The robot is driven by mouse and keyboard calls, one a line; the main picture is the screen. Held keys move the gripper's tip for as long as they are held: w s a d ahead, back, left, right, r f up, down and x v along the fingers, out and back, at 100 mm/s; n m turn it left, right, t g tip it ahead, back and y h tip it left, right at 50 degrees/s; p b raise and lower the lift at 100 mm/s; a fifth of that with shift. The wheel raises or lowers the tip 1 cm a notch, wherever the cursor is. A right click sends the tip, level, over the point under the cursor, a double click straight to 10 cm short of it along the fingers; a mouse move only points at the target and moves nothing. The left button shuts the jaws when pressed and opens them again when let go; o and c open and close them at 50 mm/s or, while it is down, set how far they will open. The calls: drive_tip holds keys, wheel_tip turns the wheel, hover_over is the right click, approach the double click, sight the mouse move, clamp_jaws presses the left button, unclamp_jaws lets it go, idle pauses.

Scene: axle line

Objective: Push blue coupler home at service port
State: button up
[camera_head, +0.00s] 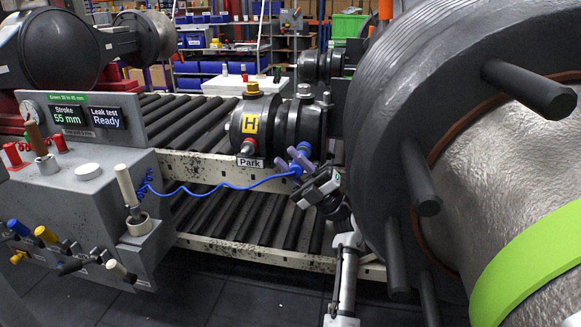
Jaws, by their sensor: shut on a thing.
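The blue coupler (296,170) is at the end of a thin blue hose (225,187), just below the dark drum marked "H" (251,124). My gripper (300,161) comes in from the lower right and is shut on the coupler, with its purple-blue fingers hiding part of it. The coupler is close to the lower right of the drum. The service port itself is hidden behind the fingers and coupler, so I cannot tell whether the coupler is seated or apart from it.
A grey console (90,200) at left has levers and screens reading "Stroke 55 mm" and "Leak test Ready". The hose coils beside it. A roller conveyor (190,130) with a "Park" label runs behind. A large dark wheel hub with protruding studs (420,180) crowds the right.

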drive_tip(key=shift+w, duration=0.4)
drive_tip(key=o, duration=1.1)
drive_tip(key=shift+d, duration=0.1)
drive_tip(key=b+v, duration=0.3)
drive_tip(key=v, duration=1)
drive_tip(key=shift+s+d+f, duration=0.15)
drive_tip(key=shift+d+f, duration=0.1)
drive_tip(key=shift+d, duration=0.05)
